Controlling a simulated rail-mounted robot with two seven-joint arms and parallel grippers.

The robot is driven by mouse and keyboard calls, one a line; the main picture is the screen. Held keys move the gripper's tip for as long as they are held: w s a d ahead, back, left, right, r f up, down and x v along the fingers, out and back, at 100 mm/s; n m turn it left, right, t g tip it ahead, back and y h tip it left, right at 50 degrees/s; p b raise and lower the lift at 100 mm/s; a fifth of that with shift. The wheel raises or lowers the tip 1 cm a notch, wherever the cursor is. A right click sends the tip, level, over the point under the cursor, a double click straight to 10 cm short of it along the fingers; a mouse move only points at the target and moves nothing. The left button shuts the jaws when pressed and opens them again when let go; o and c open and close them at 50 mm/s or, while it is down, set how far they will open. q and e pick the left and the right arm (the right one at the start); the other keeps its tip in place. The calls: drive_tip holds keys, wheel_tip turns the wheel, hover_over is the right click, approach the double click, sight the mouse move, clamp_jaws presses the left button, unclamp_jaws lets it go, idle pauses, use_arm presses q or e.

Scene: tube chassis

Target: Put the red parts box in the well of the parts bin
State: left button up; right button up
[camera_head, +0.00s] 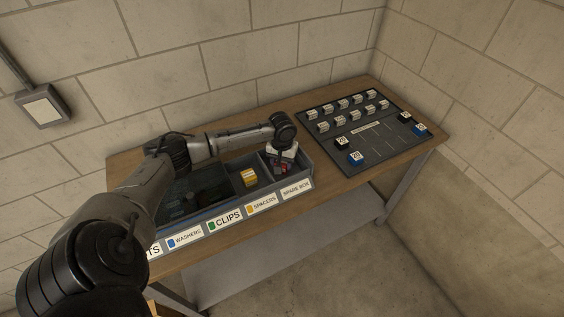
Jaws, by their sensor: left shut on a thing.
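The grey parts bin (224,212) lies along the table's front, with its wells side by side and front labels that include WASHERS, CLIPS, SPACERS and SPARE BOX. My left arm reaches over it from the left. My left gripper (281,161) points down at the right-end well, behind the SPARE BOX label. I cannot tell whether the box touches the well floor. My right gripper is not in view.
A yellow box (249,177) sits in the well behind the SPACERS label. Right of the bin, a dark board (375,150) carries several white-labelled blocks, some black or blue. The wooden table (330,183) has a bare strip at the front; a wall stands behind.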

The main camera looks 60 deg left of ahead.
use_arm(q)
drive_tip(key=o, duration=0.5)
drive_tip(key=shift+f, duration=0.1)
drive_tip(key=o, duration=0.5)
drive_tip(key=shift+c, duration=0.2)
drive_tip(key=shift+r, duration=0.2)
wheel_tip(320, 180, up, 12)
drive_tip(key=p, duration=0.1)
drive_tip(key=shift+p, duration=0.3)
